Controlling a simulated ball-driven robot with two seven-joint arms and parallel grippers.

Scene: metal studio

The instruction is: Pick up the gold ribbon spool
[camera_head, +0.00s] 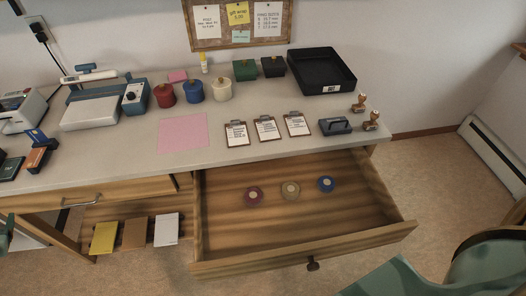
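The gold ribbon spool (290,190) lies flat in the open drawer (335,222), in the middle of a row of three spools. It is a tan-gold disc with a pale centre. A dark red spool (254,195) lies to its left and a blue spool (326,184) to its right, both apart from it. Teal parts that look like my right arm show at the lower right, but no gripper fingers show there. A small dark green part shows at the left edge, too cut off to tell. Neither gripper is in view.
The desk top (200,168) above the drawer holds three clipboards (266,128), a stapler-like tool (335,126), stamps (371,121), coloured pots (193,92) and a black tray (321,70). The drawer's front panel (270,262) has a dark knob (313,265). The drawer floor around the spools is clear.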

